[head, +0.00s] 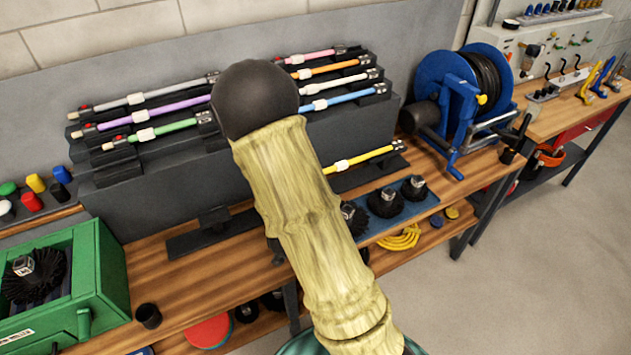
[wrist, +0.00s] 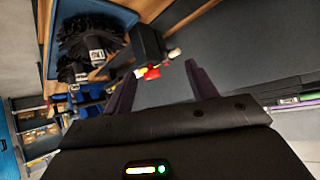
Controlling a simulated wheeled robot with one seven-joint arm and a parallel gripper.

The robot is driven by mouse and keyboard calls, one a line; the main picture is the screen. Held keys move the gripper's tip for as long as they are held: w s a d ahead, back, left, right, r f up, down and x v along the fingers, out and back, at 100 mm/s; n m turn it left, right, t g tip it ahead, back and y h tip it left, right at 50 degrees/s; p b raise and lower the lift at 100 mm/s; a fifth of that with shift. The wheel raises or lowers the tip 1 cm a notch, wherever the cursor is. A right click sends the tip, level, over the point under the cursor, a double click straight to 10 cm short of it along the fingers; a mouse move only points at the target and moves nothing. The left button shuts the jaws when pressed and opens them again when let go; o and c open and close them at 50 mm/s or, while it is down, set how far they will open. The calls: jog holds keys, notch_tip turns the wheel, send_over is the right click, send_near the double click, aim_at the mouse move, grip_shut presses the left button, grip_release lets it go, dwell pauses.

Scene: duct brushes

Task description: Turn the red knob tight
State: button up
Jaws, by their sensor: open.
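In the wrist view a small red knob (wrist: 152,73) with a yellow patch sits by a black holder block (wrist: 147,42). A pale rod end (wrist: 174,53) shows close beside it. My gripper (wrist: 161,70) is open, and the knob appears between its two dark fingers in the picture. I cannot tell how far the knob is from the fingertips, and no contact is visible. In the head view my sleeved arm hides the gripper and this knob. A yellow rod (head: 360,159) lies on a low black stand, its left end behind my arm.
Several coloured rods rest on a stepped grey rack (head: 150,190) behind my arm. Black brushes lie on a blue mat (head: 420,208) to the right. A blue hose reel (head: 440,75) stands further right, and a green case (head: 100,265) at left. The bench front is partly clear.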

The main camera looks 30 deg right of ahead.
jog(key=d+f+t+h, duration=0.1)
jog(key=t, duration=0.1)
jog(key=s+d+f+t+h+b, duration=0.1)
jog(key=t, duration=0.1)
jog(key=s+d+f+n+t+h, duration=0.1)
jog(key=f+t+h, duration=0.1)
jog(key=shift+s+d+t, duration=0.15)
jog(key=shift+d+t, duration=0.2)
jog(key=shift+t, duration=0.05)
jog(key=shift+b, duration=0.3)
